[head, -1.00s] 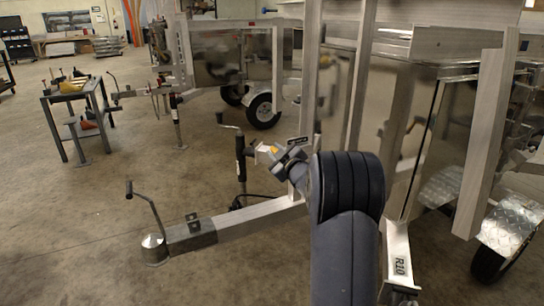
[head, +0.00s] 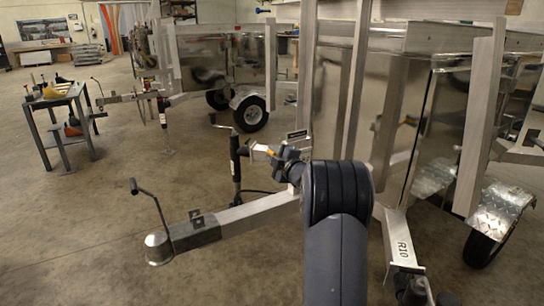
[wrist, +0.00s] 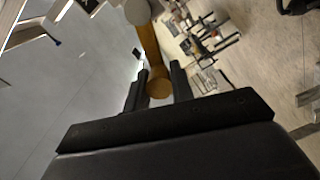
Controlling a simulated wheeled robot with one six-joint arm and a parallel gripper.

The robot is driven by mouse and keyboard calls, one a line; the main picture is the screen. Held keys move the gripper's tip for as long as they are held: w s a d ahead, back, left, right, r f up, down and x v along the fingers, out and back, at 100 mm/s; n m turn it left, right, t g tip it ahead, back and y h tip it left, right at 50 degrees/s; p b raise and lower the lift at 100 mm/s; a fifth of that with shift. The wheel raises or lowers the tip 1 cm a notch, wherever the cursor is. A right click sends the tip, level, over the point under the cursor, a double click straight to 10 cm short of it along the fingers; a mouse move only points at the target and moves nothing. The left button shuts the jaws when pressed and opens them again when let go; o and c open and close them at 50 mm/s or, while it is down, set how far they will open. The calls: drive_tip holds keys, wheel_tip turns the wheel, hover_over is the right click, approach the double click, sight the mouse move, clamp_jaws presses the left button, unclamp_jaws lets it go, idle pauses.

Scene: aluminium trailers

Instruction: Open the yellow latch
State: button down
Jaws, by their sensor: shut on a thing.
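The yellow latch (wrist: 149,48) is a short yellow-orange bar with a round end, seen between my fingers in the wrist view. My gripper (wrist: 160,86) is shut on the round end of the latch, one dark finger on each side. A grey round part (wrist: 137,11) sits at the latch's far end. My wrist and arm hide part of the trailer behind them in the head view.
The near trailer's drawbar (head: 235,218) runs left to a coupling with a crank handle (head: 150,205). A jack (head: 236,160) stands beside the gripper. Another trailer (head: 225,60) and a small table (head: 58,103) stand behind. Floor at the lower left is clear.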

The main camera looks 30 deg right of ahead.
idle(0.3)
drive_tip(key=c, duration=1.2)
unclamp_jaws()
drive_tip(key=shift+c, duration=0.2)
drive_tip(key=shift+s, duration=0.1)
drive_tip(key=s+p, duration=0.2)
drive_tip(key=s, duration=0.8)
drive_tip(key=shift+s+d, duration=0.15)
drive_tip(key=shift+s, duration=0.2)
drive_tip(key=shift+w, duration=0.1)
